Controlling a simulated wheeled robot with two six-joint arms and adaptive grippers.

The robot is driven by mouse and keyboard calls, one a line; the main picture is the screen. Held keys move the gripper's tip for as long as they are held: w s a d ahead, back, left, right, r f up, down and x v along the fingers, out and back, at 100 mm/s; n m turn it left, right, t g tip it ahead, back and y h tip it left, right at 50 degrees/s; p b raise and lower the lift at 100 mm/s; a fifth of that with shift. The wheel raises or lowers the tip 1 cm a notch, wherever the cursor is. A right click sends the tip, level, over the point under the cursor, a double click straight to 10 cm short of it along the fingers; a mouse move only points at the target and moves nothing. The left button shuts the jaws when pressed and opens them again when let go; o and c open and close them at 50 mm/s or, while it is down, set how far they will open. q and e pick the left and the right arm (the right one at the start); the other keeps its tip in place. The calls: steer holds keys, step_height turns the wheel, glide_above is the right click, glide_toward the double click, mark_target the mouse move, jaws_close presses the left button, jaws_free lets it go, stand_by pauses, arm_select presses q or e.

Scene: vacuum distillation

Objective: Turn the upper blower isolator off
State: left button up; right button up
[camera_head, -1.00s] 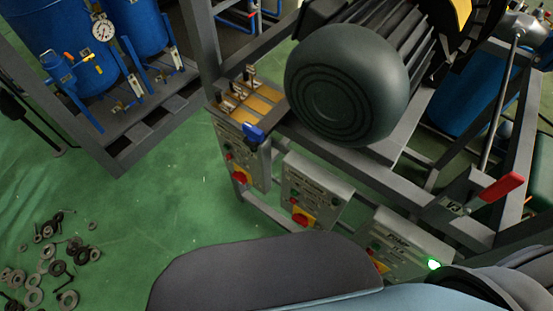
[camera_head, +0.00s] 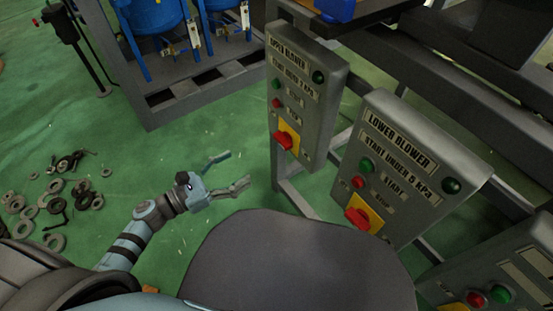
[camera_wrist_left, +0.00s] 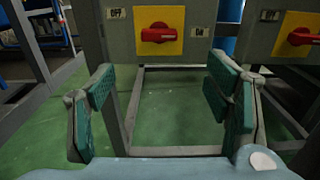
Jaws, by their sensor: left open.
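The upper blower box (camera_head: 305,85) is a grey panel with green and red buttons. Its isolator is a red knob (camera_head: 283,141) on a yellow plate near the bottom. In the left wrist view the red handle (camera_wrist_left: 158,36) lies level, with its tip toward the right, between an "OFF" label at upper left and another label at lower right. My left gripper (camera_head: 236,172) is open and empty, left of and below the box in the head view. In the wrist view its fingers (camera_wrist_left: 163,112) stand apart below the knob, not touching it. My right gripper is not in view.
The lower blower box (camera_head: 415,165) stands to the right with its own red knob (camera_head: 357,217) on yellow. A third box (camera_head: 515,270) is farther right. Loose metal rings (camera_head: 50,205) lie on the green floor at left. Blue tanks (camera_head: 150,25) stand behind.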

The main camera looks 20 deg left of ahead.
mark_target(279, 143)
arm_select(q)
steer(key=x, duration=1.4)
steer(key=shift+w+r, duration=0.1)
steer(key=shift+r, duration=0.1)
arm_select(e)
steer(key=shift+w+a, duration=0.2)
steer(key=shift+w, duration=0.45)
arm_select(q)
steer(key=c, duration=1.1)
steer(key=shift+c, duration=0.2)
